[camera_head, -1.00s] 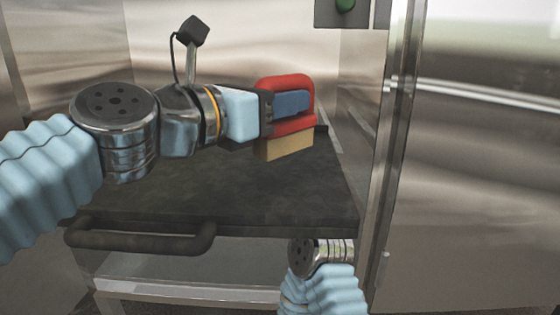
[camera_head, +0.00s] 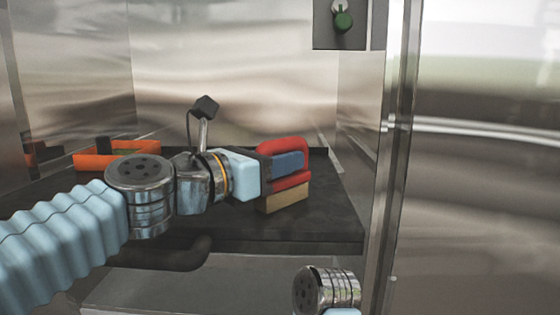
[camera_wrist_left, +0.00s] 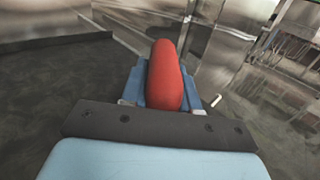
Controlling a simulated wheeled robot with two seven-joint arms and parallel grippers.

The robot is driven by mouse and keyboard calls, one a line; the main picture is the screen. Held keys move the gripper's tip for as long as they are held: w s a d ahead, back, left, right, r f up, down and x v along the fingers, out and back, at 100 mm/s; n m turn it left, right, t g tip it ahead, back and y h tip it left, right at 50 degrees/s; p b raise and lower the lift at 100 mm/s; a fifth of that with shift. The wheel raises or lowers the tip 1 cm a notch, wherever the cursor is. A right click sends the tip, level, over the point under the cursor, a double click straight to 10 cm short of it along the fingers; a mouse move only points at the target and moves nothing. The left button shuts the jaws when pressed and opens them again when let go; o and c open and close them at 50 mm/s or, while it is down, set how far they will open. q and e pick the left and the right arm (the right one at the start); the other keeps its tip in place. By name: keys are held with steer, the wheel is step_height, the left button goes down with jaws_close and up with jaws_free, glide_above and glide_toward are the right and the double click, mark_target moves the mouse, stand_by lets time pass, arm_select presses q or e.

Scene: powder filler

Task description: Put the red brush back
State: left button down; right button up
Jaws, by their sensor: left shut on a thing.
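The red brush (camera_head: 292,181) has a red handle and a tan bristle block (camera_head: 283,197) underneath. My left gripper (camera_head: 287,163) is shut on the handle, its blue fingers on either side of it. The brush is upright with its bristles down, over the right part of the dark cart top (camera_head: 328,215); I cannot tell whether the bristles touch it. In the left wrist view the red handle (camera_wrist_left: 165,75) stands between the blue fingers (camera_wrist_left: 135,85), and the bristles are hidden. My right arm shows at the bottom, but its gripper is out of view.
An orange open tray (camera_head: 92,161) lies at the back left of the cart top. Steel walls close the back and sides. A steel post (camera_head: 392,150) stands close on the right. A box with a green knob (camera_head: 343,20) hangs above. A dark cart handle (camera_head: 165,254) is in front.

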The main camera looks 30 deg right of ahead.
arm_select(q)
steer(key=c, duration=0.8)
jaws_free()
steer(key=shift+c, duration=0.2)
steer(key=shift+r+p, duration=0.25)
steer(key=shift+p, duration=0.05)
steer(key=b+v, duration=0.1)
steer(key=v, duration=1.1)
steer(key=shift+b, duration=0.4)
